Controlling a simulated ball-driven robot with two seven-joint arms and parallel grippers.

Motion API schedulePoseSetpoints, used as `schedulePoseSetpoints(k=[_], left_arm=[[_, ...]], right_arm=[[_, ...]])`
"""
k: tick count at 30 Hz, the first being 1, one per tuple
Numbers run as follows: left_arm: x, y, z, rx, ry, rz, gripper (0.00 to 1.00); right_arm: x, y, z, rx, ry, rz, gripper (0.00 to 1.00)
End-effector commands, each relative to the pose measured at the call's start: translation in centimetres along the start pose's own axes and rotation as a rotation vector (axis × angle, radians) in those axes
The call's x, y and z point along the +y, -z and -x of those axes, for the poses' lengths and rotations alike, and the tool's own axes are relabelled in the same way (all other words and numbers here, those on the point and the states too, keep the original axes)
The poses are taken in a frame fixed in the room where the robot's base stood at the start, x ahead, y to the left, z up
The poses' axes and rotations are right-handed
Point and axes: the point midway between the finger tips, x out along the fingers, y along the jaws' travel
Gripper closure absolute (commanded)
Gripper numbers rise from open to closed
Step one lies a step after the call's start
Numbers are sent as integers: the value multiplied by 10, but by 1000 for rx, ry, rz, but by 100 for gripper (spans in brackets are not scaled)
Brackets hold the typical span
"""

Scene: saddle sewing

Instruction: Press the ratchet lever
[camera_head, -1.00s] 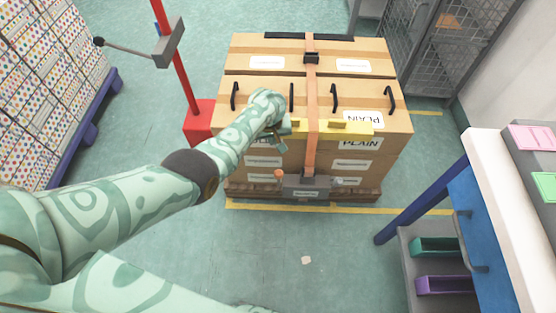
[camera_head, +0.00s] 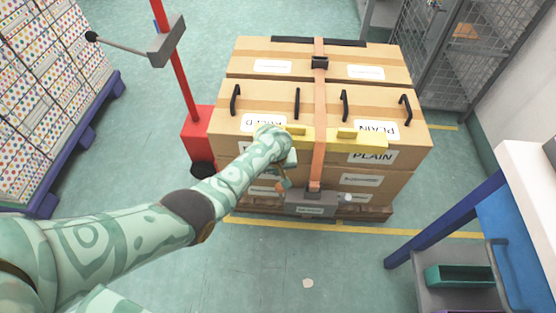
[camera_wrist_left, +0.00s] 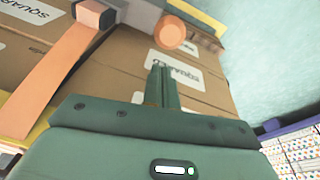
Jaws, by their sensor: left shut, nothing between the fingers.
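The ratchet (camera_head: 312,204) is a grey labelled box on the orange strap (camera_head: 318,120), low on the front of the carton stack. In the left wrist view, the orange round end of its lever (camera_wrist_left: 172,33) sticks out from the grey ratchet body (camera_wrist_left: 143,13). My left gripper (camera_head: 284,182) is beside the ratchet's left end, in front of the cartons. In the wrist view its shut, empty fingers (camera_wrist_left: 161,70) point toward the cartons, near the orange end and apart from it in the picture. My right gripper is out of view.
Strapped cartons (camera_head: 265,95) with a yellow edge bar (camera_head: 365,140) stand on a pallet. A red post (camera_head: 180,75) stands left of them. A blue bench (camera_head: 505,230) is at the right, a wire cage (camera_head: 440,50) behind.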

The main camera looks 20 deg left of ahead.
Motion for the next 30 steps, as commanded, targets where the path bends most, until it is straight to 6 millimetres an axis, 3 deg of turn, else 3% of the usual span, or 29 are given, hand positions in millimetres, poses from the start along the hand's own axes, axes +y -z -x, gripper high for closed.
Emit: schedulePoseSetpoints(k=[6, 21, 30], left_arm=[[0, -14, -2, 1, 0, 0, 100], [0, -18, 0, 18, -4, -1, 100], [-5, -48, 2, 165, -34, -10, 100]], right_arm=[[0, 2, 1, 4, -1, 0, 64], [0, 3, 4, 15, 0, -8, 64], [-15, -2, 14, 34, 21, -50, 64]])
